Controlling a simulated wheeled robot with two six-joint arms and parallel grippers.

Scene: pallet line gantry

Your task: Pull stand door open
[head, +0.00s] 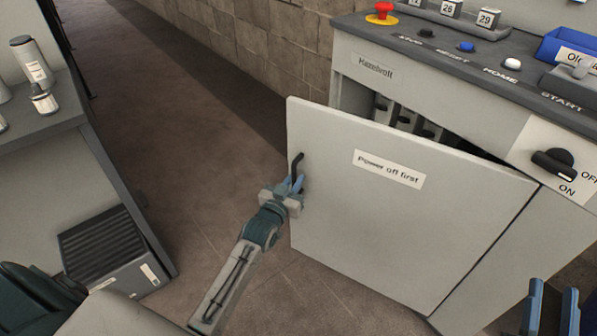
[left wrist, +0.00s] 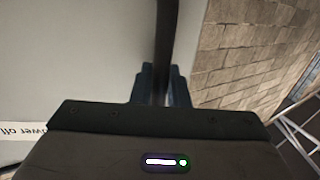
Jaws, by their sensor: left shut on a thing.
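The stand door (head: 400,225) is a light grey panel with a "Power off first" label (head: 389,169). It stands partly open, swung out from the stand (head: 430,85), with its hinge side at the right. My left gripper (head: 292,186) is shut on the black door handle (head: 297,163) near the door's left edge. In the left wrist view the dark handle bar (left wrist: 165,45) runs between the two fingers (left wrist: 161,84). My right gripper (head: 551,308) shows at the bottom right, its two blue fingers apart with nothing between them.
The stand's top carries a red stop button (head: 381,13), a blue bin (head: 570,48) and other buttons. A rotary switch (head: 553,163) sits on its front. A grey bench (head: 60,145) stands at the left with a dark ribbed box (head: 110,250) below. The floor between is clear.

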